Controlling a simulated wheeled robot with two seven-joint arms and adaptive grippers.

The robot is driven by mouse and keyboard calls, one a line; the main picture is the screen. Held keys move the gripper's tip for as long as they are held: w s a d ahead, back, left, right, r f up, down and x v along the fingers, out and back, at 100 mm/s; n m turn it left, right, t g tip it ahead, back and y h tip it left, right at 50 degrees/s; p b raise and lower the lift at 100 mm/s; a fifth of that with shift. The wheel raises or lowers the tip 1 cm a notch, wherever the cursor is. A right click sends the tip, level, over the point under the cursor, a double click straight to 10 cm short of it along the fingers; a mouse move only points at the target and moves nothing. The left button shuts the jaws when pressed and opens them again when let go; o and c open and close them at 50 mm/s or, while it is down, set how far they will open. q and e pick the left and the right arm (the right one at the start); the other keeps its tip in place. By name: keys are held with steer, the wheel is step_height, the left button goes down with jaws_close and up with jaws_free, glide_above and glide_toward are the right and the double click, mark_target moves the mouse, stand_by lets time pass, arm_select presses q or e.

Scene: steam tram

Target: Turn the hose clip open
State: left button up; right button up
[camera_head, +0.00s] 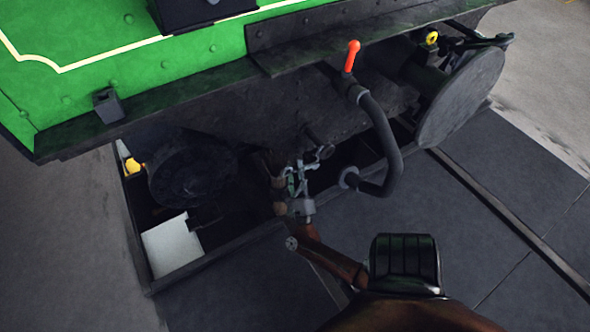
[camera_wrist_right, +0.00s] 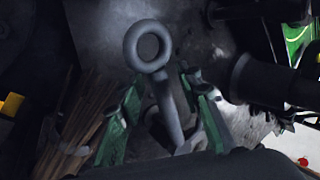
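A grey ring-ended handle (camera_wrist_right: 148,47), which may be the hose clip, shows in the right wrist view, its shaft running down between my fingers. My right gripper (camera_wrist_right: 163,84) is open, with one finger on each side of that shaft; whether either finger touches it I cannot tell. In the head view my right gripper (camera_head: 304,170) is under the tram's dark end beam, left of the thick grey hose (camera_head: 385,140). The hose hangs in a curve to a round end. The handle is hard to make out there among my fingers. My left gripper is not in view.
A red lever (camera_head: 351,55) stands above the hose. Dark round buffers stand at right (camera_head: 462,95) and left (camera_head: 190,172). The green tram body (camera_head: 110,60) is above. A pale panel (camera_head: 172,246) lies in the pit below. Paved floor (camera_head: 500,220) is clear at right.

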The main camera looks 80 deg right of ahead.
steer(key=v, duration=1.2)
